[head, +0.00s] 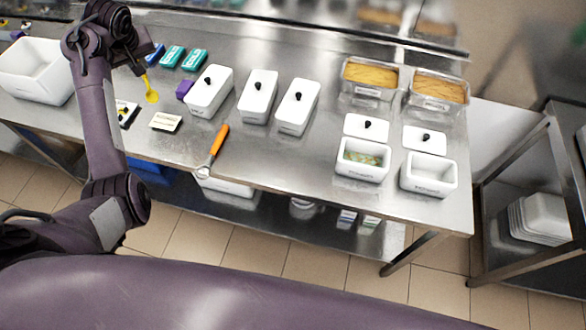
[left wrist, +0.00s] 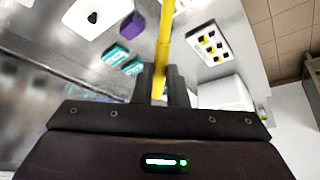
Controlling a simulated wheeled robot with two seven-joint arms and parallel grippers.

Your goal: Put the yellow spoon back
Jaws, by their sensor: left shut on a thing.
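The yellow spoon (head: 151,93) is held by my left gripper (head: 138,69) above the left part of the steel table. Its bowl hangs down over the table in the head view. In the left wrist view the yellow handle (left wrist: 164,50) runs up from between the two dark fingers of my left gripper (left wrist: 160,84), which are shut on it. A holder with black and yellow squares (head: 126,113) lies below and left of the spoon; it also shows in the left wrist view (left wrist: 210,44). My right gripper is not in view.
A large white bin (head: 36,70) stands at the far left. Teal boxes (head: 194,59), a purple block (head: 184,89) and lidded white containers (head: 209,91) stand nearby.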

